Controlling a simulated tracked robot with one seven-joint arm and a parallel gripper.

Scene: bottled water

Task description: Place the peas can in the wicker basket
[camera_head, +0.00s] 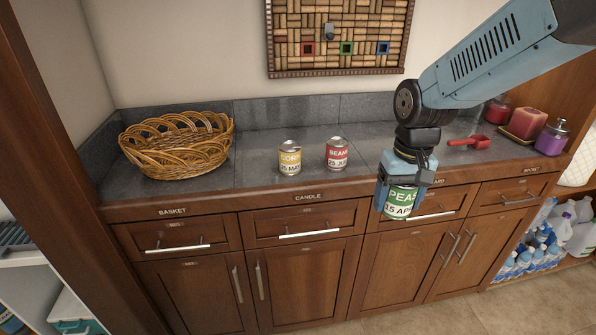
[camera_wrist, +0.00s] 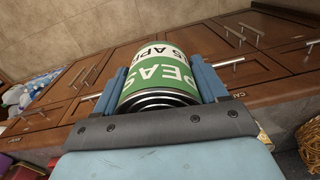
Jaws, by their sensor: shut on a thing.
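The peas can (camera_head: 399,203) has a green and white label reading PEAS. My gripper (camera_head: 402,196) is shut on it and holds it upright in front of the counter's front edge, at drawer height. In the wrist view the peas can (camera_wrist: 162,78) sits between both blue fingers of my gripper (camera_wrist: 164,88). The wicker basket (camera_head: 177,145) stands on the counter at the far left, well apart from my gripper. It is an open woven oval. A piece of it shows in the wrist view (camera_wrist: 309,142) at the right edge.
A corn can (camera_head: 290,160) and a beans can (camera_head: 337,154) stand on the counter (camera_head: 255,150) between the basket and my gripper. Closed drawers with handles lie below the counter.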

